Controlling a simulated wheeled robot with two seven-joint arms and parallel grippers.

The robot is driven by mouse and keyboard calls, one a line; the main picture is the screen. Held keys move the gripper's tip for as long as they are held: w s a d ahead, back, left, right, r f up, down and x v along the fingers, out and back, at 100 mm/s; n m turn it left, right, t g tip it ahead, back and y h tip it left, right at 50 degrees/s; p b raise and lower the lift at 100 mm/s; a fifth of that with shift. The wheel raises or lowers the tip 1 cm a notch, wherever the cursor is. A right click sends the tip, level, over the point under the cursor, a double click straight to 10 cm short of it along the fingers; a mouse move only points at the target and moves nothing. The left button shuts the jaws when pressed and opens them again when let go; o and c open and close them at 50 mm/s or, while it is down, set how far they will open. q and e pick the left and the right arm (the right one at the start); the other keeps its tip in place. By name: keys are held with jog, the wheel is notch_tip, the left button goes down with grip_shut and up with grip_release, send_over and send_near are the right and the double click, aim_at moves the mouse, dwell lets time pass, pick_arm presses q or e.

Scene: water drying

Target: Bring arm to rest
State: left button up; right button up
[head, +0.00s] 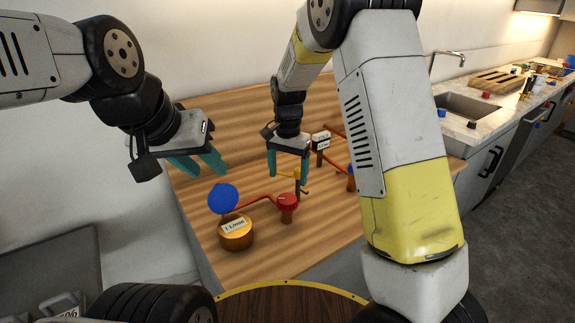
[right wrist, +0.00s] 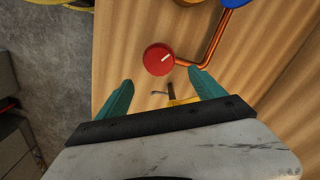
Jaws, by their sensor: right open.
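My right gripper (head: 289,178) is open above the wooden board, its teal fingers hanging down near a small yellow-handled fitting (head: 291,174). In the right wrist view the open fingers (right wrist: 161,78) are apart with nothing between their tips. There, a red round knob (right wrist: 159,59) lies just beyond them, and part of the yellow fitting (right wrist: 180,101) shows at the palm edge. My left gripper (head: 210,172) hangs in the air at the left, open and empty, above and left of the blue round lid (head: 222,198).
On the wooden board (head: 340,235) are a brass meter (head: 236,234) with a label, a red knob (head: 287,200), copper pipes and a small labelled display (head: 321,141). A counter with a sink (head: 475,106) runs along the right. The wall is at the left.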

jog(key=s+d+r+n+t+y, duration=0.1)
jog(key=s+d+r, duration=0.35)
jog(key=r, duration=0.25)
jog(key=s+d+r+n+t+y, duration=0.2)
jog(key=s+d+r, duration=0.25)
jog(key=r, duration=0.25)
jog(key=s+d+r+n+t, duration=0.1)
jog(key=s+d+r, duration=0.1)
jog(key=s, duration=0.5)
jog(key=s+d+r+n+t, duration=0.2)
jog(key=s, duration=0.6)
jog(key=shift+s+d+r+h, duration=0.15)
jog(key=shift+d+r+h, duration=0.1)
jog(key=shift+h, duration=0.15)
